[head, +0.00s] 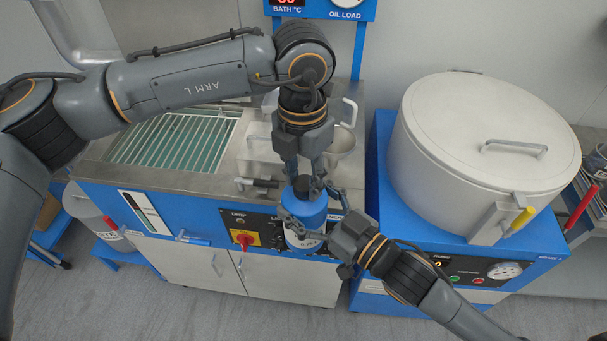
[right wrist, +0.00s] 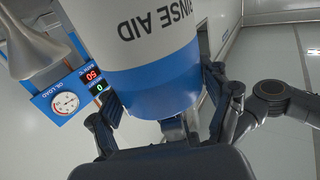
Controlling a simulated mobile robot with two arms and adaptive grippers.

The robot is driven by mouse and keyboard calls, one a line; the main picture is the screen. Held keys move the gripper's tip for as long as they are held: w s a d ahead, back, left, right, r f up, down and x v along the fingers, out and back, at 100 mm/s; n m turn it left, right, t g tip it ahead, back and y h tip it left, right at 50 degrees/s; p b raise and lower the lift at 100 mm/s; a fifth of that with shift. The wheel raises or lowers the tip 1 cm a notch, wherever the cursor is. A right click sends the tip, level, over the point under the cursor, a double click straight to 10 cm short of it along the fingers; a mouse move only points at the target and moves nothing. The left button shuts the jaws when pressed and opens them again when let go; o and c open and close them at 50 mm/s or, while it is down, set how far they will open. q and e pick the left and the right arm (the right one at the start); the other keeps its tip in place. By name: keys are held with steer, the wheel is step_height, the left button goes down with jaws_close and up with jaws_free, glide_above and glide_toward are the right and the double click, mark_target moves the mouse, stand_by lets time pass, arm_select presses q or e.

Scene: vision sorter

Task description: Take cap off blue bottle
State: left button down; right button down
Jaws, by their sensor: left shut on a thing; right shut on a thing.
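The blue bottle (head: 306,213) is held up in front of the steel bench, roughly upright, with a pale label band low on its side. Its dark cap (head: 303,187) is at the top. My left gripper (head: 304,179) comes down from above and is shut on the cap. My right gripper (head: 312,212) reaches in from the lower right and is shut around the bottle's body. In the right wrist view the bottle (right wrist: 155,60) fills the space between the fingers, and its label reads "RINSE AID" upside down. The cap is out of that view.
A large white lidded drum (head: 480,150) stands on a blue cabinet to the right. The steel bench (head: 205,183) with a wire-racked bath (head: 170,138) lies behind and left. A red knob (head: 244,238) is on its front. A pale funnel-like cup (head: 340,148) is close behind my left gripper.

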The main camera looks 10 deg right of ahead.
arm_select(q)
steer(key=n, duration=0.4)
steer(key=shift+w+r, duration=0.1)
steer(key=shift+w, duration=0.1)
arm_select(e)
steer(key=shift+s+a+r, duration=0.15)
steer(key=shift+r, duration=0.05)
arm_select(q)
steer(key=n, duration=0.4)
steer(key=shift+a, duration=0.1)
steer(key=n, duration=0.7)
steer(key=shift+s+n, duration=0.1)
steer(key=shift+n, duration=0.3)
steer(key=shift+r, duration=0.1)
arm_select(e)
steer(key=shift+d, duration=0.2)
arm_select(q)
steer(key=shift+r, duration=0.65)
arm_select(e)
steer(key=shift+f, duration=0.15)
arm_select(q)
steer(key=shift+s+r, duration=0.1)
steer(key=shift+r, duration=0.25)
